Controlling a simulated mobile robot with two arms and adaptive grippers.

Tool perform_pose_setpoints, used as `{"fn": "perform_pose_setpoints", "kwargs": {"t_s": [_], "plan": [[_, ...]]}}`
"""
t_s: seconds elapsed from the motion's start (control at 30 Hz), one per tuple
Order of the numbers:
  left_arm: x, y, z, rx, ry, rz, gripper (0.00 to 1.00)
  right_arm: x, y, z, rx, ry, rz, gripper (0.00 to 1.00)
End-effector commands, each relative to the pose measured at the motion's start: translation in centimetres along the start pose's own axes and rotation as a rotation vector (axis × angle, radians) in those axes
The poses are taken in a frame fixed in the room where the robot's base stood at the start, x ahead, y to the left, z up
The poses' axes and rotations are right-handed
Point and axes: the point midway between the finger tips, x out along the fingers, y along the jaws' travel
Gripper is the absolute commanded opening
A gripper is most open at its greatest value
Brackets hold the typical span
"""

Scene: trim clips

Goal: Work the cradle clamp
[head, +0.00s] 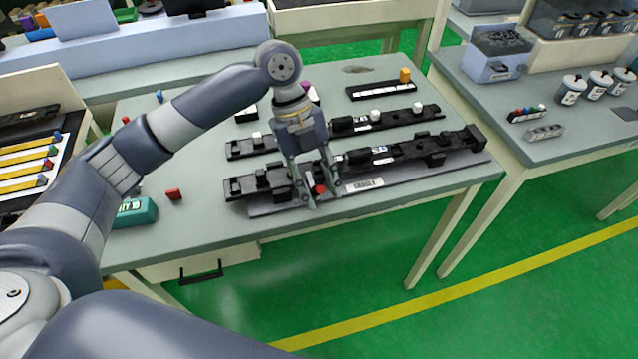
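A long grey cradle plate with a CRADLE label (364,184) lies along the front of the middle table. A long black trim part (415,150) rests along it. A small red piece (320,188), possibly the clamp's handle, shows at the front left of the cradle. My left gripper (324,199) points down over this spot, its fingers apart on either side of the red piece. A gap shows at the right finger; contact at the left finger is unclear. The gripper hides part of the clamp and trim. My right gripper is not in view.
A second black trim part (385,119) lies behind the cradle, with a shorter black strip (381,91) farther back. The right table (500,100) holds bottles and a grey-blue bin (497,57).

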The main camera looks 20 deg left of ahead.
Motion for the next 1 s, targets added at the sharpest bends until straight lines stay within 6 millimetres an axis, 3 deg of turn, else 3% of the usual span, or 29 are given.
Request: {"fn": "perform_pose_setpoints", "kwargs": {"t_s": [0.13, 0.33, 0.37, 0.5, 0.7, 1.0], "plan": [[0.6, 0.0, 0.0, 0.000, 0.000, 0.001, 0.34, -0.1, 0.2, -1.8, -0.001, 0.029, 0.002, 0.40], [0.6, 0.0, 0.0, 0.000, 0.000, 0.000, 0.34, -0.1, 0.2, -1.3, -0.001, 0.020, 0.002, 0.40], [0.6, 0.0, 0.0, 0.000, 0.000, 0.000, 0.32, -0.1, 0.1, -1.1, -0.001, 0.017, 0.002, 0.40], [0.6, 0.0, 0.0, 0.000, 0.000, 0.000, 0.00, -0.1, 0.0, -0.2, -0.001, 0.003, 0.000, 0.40], [0.6, 0.0, 0.0, 0.000, 0.000, 0.001, 0.00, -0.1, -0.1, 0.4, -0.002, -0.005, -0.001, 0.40], [0.7, -0.5, 0.4, 0.012, -0.063, -0.006, 0.00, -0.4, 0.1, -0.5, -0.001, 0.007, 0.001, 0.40]]}}
